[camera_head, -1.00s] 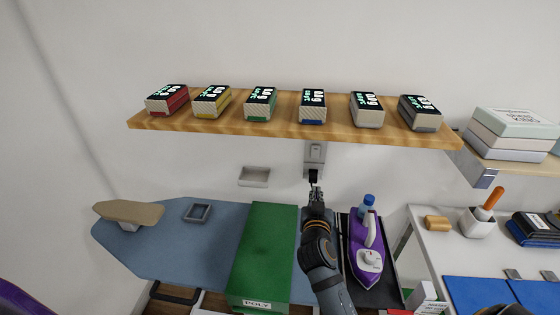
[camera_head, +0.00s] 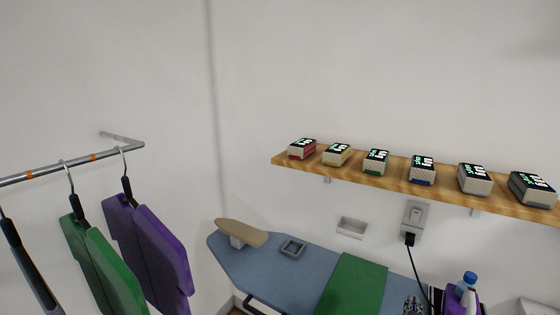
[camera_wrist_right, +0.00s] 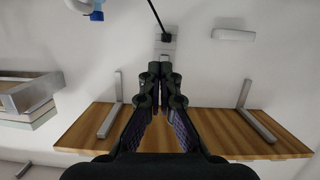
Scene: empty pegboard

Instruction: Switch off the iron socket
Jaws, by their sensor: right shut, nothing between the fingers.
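The wall socket (camera_head: 416,214) is a grey plate below the wooden shelf, with a black plug (camera_head: 410,239) in its lower part and a cord hanging down. My right gripper (camera_head: 413,304) shows at the bottom edge of the head view, below the socket and apart from it. In the right wrist view my right gripper (camera_wrist_right: 160,72) is shut and empty, and it hides part of the socket (camera_wrist_right: 166,42). The switch's position is too small to tell. The purple iron (camera_head: 462,300) is partly cut off at the bottom. My left gripper is not in view.
The shelf (camera_head: 385,182) with several small display boxes juts out above the socket. A pale wall tray (camera_head: 352,227) is left of it. The ironing board (camera_head: 318,268) carries a green cloth. Garments hang from a rail (camera_head: 90,158) at left.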

